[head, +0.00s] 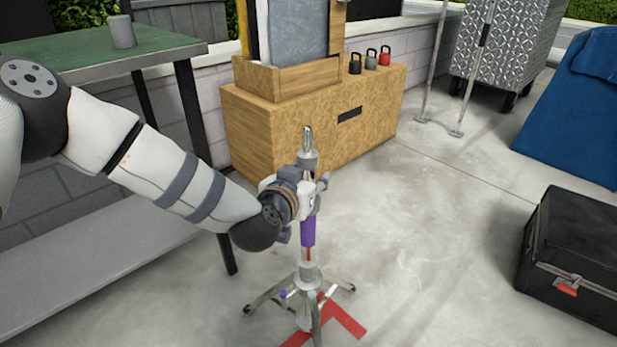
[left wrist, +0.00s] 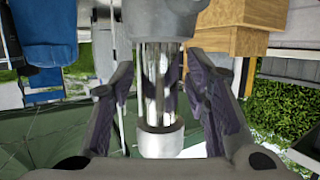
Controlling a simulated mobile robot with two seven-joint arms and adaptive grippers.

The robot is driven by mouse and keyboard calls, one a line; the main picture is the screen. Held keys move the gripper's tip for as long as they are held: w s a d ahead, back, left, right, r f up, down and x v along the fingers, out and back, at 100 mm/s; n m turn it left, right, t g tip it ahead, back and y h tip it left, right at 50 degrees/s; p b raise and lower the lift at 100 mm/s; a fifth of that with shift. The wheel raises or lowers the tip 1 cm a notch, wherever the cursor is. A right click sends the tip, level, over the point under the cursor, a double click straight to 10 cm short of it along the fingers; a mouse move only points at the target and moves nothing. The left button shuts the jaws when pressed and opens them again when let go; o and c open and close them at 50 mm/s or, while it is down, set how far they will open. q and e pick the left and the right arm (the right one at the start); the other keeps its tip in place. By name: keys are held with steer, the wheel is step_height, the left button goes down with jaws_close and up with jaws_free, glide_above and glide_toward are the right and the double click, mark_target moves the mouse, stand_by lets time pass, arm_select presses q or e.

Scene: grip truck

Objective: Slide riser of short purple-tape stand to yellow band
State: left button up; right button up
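The short stand has a purple tape wrap (head: 308,231) on its upright metal column and splayed legs. Its riser top with a spigot (head: 308,150) rises above my gripper. A thin red mark (head: 309,254) shows below the tape; I cannot make out a yellow band. My left gripper (head: 305,192) is at the upper column, above the tape, and its fingers are mostly hidden in the head view. In the left wrist view, my left gripper (left wrist: 165,95) has its fingers on either side of the shiny riser tube (left wrist: 153,85), with gaps visible. My right gripper is out of view.
A wooden cabinet (head: 315,125) with kettlebells (head: 370,60) stands behind the stand. A green table (head: 110,50) is at left. A black case (head: 575,255) lies at right. Red tape (head: 345,318) marks the floor; the floor between stand and case is clear.

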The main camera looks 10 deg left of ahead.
mark_target(306, 151)
arm_select(q)
jaws_close()
step_height(306, 151, up, 6)
steer(key=p, duration=0.5)
steer(key=shift+r, duration=0.15)
step_height(306, 151, up, 6)
steer(key=p, duration=0.5)
steer(key=shift+r+p, duration=0.15)
steer(key=shift+p, duration=0.25)
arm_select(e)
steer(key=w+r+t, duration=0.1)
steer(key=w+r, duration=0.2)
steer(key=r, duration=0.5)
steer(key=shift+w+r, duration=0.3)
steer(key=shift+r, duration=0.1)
arm_select(q)
steer(key=o, duration=0.5)
jaws_free()
steer(key=shift+f, duration=0.25)
